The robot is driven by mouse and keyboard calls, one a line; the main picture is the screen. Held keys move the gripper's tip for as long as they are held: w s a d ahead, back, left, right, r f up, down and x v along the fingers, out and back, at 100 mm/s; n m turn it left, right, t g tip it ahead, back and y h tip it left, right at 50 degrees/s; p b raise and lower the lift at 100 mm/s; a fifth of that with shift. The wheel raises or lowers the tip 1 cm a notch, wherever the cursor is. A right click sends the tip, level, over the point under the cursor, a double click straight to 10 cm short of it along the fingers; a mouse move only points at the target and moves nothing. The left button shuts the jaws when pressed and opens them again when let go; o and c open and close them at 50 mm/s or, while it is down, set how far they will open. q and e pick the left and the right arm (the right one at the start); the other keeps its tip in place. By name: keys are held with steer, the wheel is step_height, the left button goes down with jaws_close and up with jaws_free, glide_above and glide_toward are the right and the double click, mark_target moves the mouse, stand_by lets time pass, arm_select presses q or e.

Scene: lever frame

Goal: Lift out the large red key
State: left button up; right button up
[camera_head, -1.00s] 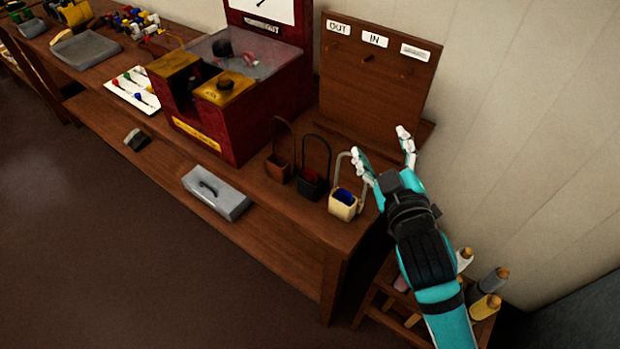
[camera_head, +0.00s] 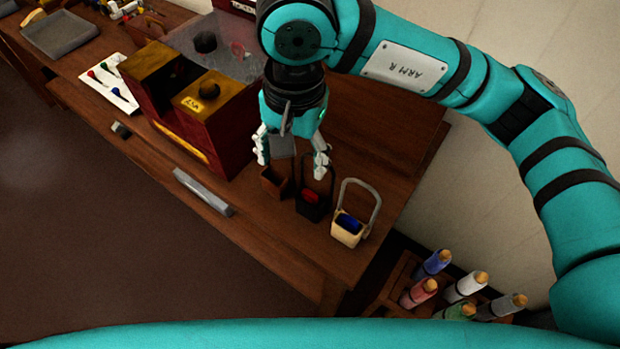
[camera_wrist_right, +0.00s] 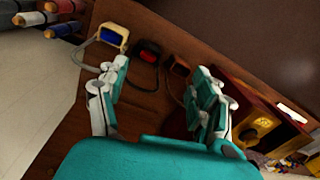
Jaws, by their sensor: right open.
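A red object (camera_head: 311,195) sits in the black hoop-handled pouch (camera_head: 316,209) on the bench; its shape is too small to tell whether it is the key. It also shows in the right wrist view (camera_wrist_right: 149,48). A red outlined shape (camera_head: 238,50) shows at the clear cover of the dark red cabinet (camera_head: 236,128). My right gripper (camera_head: 291,158) is open and empty, pointing down over the bench beside the cabinet. Its fingers are above the brown pouch (camera_head: 273,184), with the right fingertip near the black pouch. My left gripper is not in view.
A cream pouch (camera_head: 346,232) holding a blue object stands right of the black one. A rack of several coloured cylinders (camera_head: 435,262) stands at the lower right. A white board (camera_head: 107,86) with coloured pieces lies left of the cabinet.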

steer(key=w+d+h, duration=0.1)
steer(key=w+d, duration=0.1)
steer(key=p, duration=0.3)
glide_above(310, 193)
steer(key=shift+t, duration=0.4)
steer(key=f, duration=1)
steer(key=shift+s+f, duration=0.35)
steer(key=shift+f, duration=0.25)
steer(key=shift+f+p, duration=0.25)
steer(key=shift+p, duration=0.1)
steer(key=f, duration=0.1)
steer(key=f+p, duration=0.1)
steer(key=f, duration=0.1)
steer(key=f+p, duration=0.1)
steer(key=shift+w+f, duration=0.2)
steer(key=shift+w, duration=0.05)
steer(key=shift+w+f, duration=0.1)
steer(key=shift+f, duration=0.1)
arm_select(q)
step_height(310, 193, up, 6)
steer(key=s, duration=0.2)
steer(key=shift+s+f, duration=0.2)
arm_select(e)
steer(key=c, duration=1.3)
